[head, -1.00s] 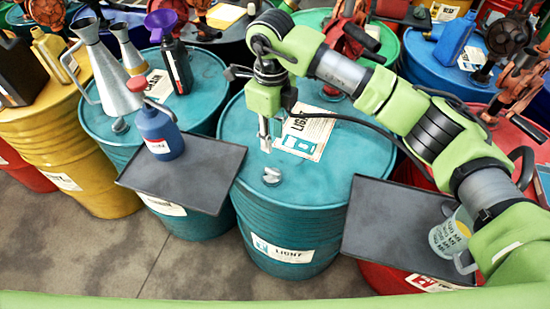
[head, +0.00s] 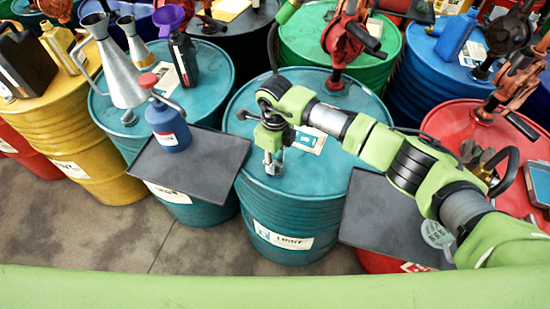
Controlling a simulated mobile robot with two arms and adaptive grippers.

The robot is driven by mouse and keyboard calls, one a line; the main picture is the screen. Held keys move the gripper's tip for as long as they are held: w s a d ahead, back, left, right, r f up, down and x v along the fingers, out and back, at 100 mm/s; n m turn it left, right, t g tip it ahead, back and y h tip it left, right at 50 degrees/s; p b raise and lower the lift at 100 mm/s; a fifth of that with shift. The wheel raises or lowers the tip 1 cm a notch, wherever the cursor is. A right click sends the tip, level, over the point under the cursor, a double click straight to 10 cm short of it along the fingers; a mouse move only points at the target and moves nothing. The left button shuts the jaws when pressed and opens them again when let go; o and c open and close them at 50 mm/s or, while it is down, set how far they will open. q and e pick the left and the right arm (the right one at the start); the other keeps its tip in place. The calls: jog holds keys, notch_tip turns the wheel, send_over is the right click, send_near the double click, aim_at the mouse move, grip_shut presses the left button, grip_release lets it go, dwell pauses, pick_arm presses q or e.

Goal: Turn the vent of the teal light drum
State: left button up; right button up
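The teal light drum (head: 318,178) stands in the middle of the head view, with a white LIGHT label (head: 283,236) on its side. Its small grey vent (head: 273,170) is on the lid near the front edge and is mostly covered by my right gripper (head: 272,163). The gripper points down from above, with its fingertips at the vent. The fingers are too small and overlapped with the vent to tell whether they are shut on it. My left gripper is out of view.
A dark tray (head: 190,172) juts out left of the drum, with a blue oil can (head: 167,125) at its back. Another dark tray (head: 395,225) is at right, under my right arm. A second teal drum (head: 205,97) stands left. A red hand pump (head: 350,45) stands behind.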

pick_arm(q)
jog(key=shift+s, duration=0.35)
pick_arm(e)
grip_shut()
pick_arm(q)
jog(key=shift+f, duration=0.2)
pick_arm(e)
jog(key=shift+f+m+b, duration=0.1)
jog(key=shift+m+b, duration=0.9)
jog(key=shift+m, duration=0.3)
jog(key=m+b, duration=0.2)
jog(key=m, duration=0.2)
jog(key=shift+b, duration=0.4)
jog(key=m+b, duration=0.2)
jog(key=m, duration=0.4)
jog(key=shift+b, duration=0.4)
pick_arm(q)
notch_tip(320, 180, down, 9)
jog(key=b, duration=0.2)
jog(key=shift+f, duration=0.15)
pick_arm(e)
jog(key=m, duration=0.5)
jog(key=shift+r, duration=0.2)
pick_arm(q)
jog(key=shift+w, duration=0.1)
pick_arm(e)
jog(key=shift+w+m, duration=0.1)
jog(key=shift+m, duration=0.2)
grip_release()
